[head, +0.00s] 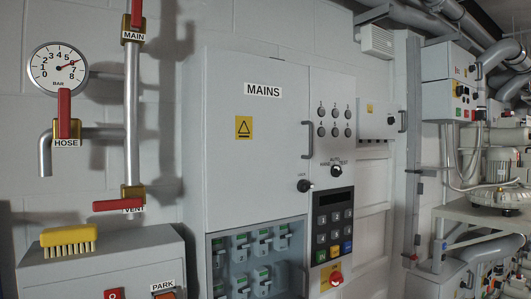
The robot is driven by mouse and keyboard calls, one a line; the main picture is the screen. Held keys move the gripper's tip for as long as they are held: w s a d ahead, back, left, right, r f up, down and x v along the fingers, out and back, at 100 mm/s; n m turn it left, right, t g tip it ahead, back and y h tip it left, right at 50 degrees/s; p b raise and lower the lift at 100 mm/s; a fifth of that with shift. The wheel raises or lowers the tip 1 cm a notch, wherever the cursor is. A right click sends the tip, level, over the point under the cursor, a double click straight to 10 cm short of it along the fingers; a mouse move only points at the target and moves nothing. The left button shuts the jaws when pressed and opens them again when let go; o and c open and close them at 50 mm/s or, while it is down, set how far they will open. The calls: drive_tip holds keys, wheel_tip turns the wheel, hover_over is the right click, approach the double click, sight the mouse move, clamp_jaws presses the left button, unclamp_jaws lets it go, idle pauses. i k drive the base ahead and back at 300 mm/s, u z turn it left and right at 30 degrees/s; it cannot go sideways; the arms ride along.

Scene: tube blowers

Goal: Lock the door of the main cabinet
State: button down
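The main cabinet (196,130) is a tall grey box on the wall in the middle of the head view. Its door (255,180) carries a MAINS label (263,90) and a yellow warning sign (244,127). The door looks closed, flush with the cabinet front. A grey bar handle (306,140) is on the door's right side. Below it is a round black lock knob (305,185) with a small label above it. The picture is too small to tell whether the lock is turned. My gripper is not in view.
Right of the door are several round buttons, a black selector knob (336,170), a keypad (333,225) and a red knob (336,279). Breakers show behind a window (258,255) below. A yellow brush (69,240) lies on a grey box at left, under a gauge (57,69) and red-handled pipes.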

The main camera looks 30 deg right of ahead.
sight(303, 185)
drive_tip(key=u, duration=1.9)
drive_tip(key=k, duration=1.05)
drive_tip(key=z, duration=1.25)
drive_tip(key=i, duration=0.5)
